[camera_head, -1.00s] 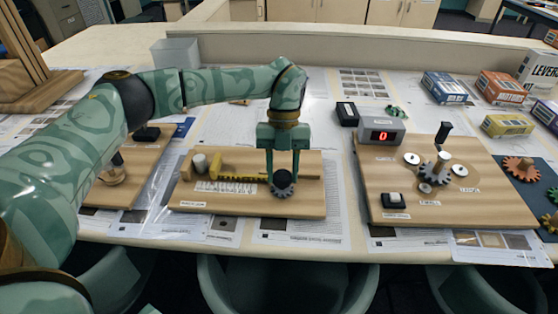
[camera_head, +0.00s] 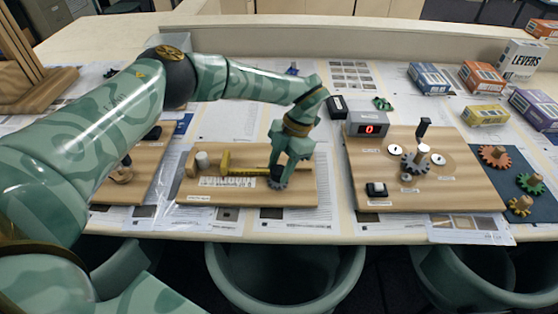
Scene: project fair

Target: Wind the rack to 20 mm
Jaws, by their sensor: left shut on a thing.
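The rack board (camera_head: 225,190) is a wooden board in the middle of the table. On it lie a yellow rack (camera_head: 247,171), a white printed scale (camera_head: 228,182) and a pale round peg (camera_head: 203,159) at the left. A dark pinion with a knob (camera_head: 278,182) sits at the rack's right end. My left gripper (camera_head: 279,174) reaches down from above, tilted, and is shut on the pinion's knob. Its fingers hide part of the knob. The scale's reading is too small to tell. My right gripper is not in view.
To the right, another wooden board (camera_head: 470,197) carries gears, a black-handled crank (camera_head: 422,135) and a grey box with a red 0 display (camera_head: 367,124). Coloured boxes (camera_head: 482,76) stand at the back right. Loose gears lie on a dark mat (camera_head: 513,170).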

